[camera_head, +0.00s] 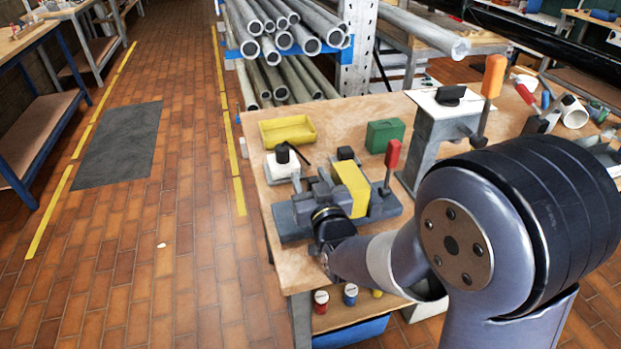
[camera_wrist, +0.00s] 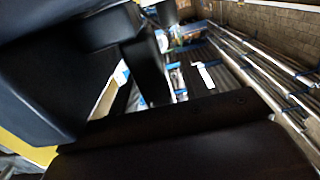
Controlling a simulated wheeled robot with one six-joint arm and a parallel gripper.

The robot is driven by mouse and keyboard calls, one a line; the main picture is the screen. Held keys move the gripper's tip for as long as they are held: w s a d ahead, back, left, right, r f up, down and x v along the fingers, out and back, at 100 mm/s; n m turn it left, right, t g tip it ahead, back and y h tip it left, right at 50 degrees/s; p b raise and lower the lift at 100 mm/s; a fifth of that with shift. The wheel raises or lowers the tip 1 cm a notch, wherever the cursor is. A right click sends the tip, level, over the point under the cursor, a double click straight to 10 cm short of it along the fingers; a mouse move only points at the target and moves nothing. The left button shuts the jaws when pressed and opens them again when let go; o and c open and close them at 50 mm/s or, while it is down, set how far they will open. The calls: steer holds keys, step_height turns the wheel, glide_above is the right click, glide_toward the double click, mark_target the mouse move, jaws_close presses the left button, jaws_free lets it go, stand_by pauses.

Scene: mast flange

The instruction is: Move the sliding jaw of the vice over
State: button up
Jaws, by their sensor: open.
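The vice (camera_head: 385,206) is a grey block with a long bed, lying on the wooden bench. A yellow block (camera_head: 353,187) sits across its middle, and a red-handled lever (camera_head: 392,158) stands upright at its right end. I cannot tell for sure which part is the sliding jaw. My gripper (camera_head: 326,214) is at the near side of the vice, close in front of its left half. It is open; its fingertips are mostly hidden in the head view, and contact cannot be told. In the wrist view large dark shapes fill much of the picture, with a yellow patch (camera_wrist: 22,150) at the left edge.
A yellow tray (camera_head: 287,131) and a green box (camera_head: 385,136) stand behind the vice. A small white-based device (camera_head: 283,165) is at its back left. A grey stand with an orange handle (camera_head: 493,76) rises to the right. Pipes (camera_head: 285,40) are racked behind the bench.

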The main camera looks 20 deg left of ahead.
jaws_close()
stand_by(0.3)
steer(key=shift+a, duration=0.15)
steer(key=s+a+b, duration=0.2)
steer(key=a, duration=0.1)
steer(key=shift+f, duration=0.1)
steer(key=shift+a, duration=0.1)
